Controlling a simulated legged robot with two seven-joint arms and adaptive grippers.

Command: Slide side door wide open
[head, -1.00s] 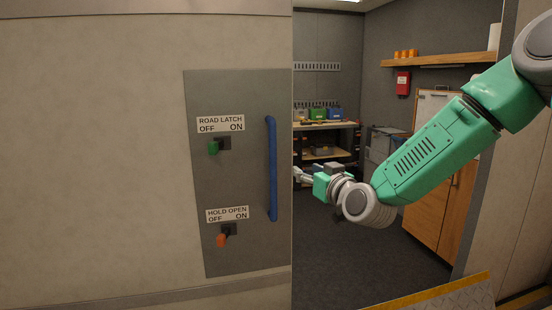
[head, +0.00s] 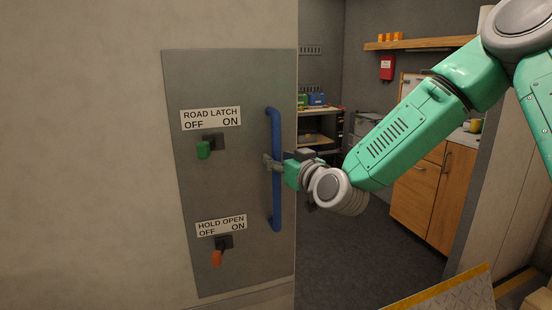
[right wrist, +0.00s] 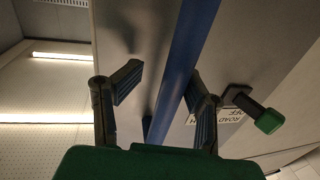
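The beige side door (head: 80,150) fills the left of the head view, with its edge beside a doorway. Its grey plate (head: 230,75) carries an upright blue handle (head: 276,205). The green ROAD LATCH lever (head: 203,150) and orange HOLD OPEN lever (head: 216,257) both point toward OFF. My right gripper (head: 271,162) is at the handle's middle. In the right wrist view, its fingers (right wrist: 163,98) are apart, with the blue bar (right wrist: 185,55) running between them; a gap shows on the left finger's side. My left gripper is out of view.
Right of the door edge, the doorway shows a room with shelving (head: 318,137), wooden cabinets (head: 420,200), a wall shelf (head: 425,43) and a red box (head: 387,67). A yellow-edged tread plate (head: 445,290) lies at the bottom right.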

